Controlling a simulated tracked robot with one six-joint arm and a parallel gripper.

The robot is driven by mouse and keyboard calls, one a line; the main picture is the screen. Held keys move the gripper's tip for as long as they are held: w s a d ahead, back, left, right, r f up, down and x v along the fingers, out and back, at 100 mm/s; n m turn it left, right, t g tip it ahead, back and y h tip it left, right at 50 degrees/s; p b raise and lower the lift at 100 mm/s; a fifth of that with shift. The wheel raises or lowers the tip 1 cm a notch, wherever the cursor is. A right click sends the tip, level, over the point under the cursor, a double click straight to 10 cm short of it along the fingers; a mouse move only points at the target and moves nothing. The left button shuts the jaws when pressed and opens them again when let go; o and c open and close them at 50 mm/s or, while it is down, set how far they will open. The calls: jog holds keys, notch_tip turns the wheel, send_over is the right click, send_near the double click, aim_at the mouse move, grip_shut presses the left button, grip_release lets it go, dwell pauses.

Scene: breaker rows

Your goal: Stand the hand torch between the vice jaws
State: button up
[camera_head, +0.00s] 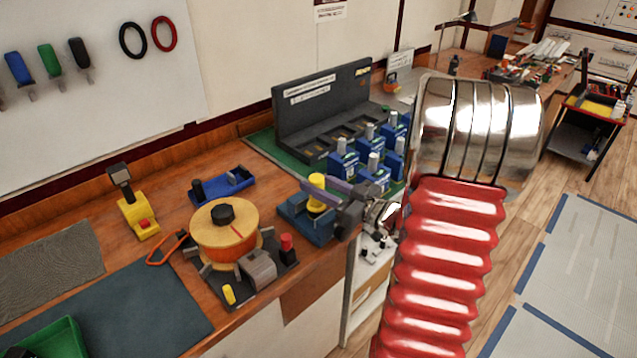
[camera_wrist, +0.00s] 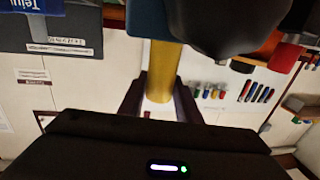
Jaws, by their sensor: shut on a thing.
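The yellow hand torch (camera_head: 317,182) is upright at the blue vice (camera_head: 296,212) on the bench edge, its wide head on top. My gripper (camera_head: 325,194) reaches in from the right and is shut on the torch body. In the wrist view, which is turned upside down, the yellow torch (camera_wrist: 164,72) runs between my two dark fingers (camera_wrist: 158,108). A blue part of the vice (camera_wrist: 148,18) is close beside the torch's lower end. Whether the torch's foot touches the vice is hidden.
A wooden reel with orange cable (camera_head: 224,250) stands left of the vice. A blue tray (camera_head: 222,186) lies behind it. Several blue breakers (camera_head: 372,172) and a grey rack (camera_head: 325,105) stand behind the vice. The dark mat (camera_head: 120,310) is mostly clear.

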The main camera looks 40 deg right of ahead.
jog(key=shift+f, duration=1)
dwell(0.7)
jog(key=o, duration=1.3)
jog(key=shift+v, duration=6.9)
jog(key=shift+s, duration=0.1)
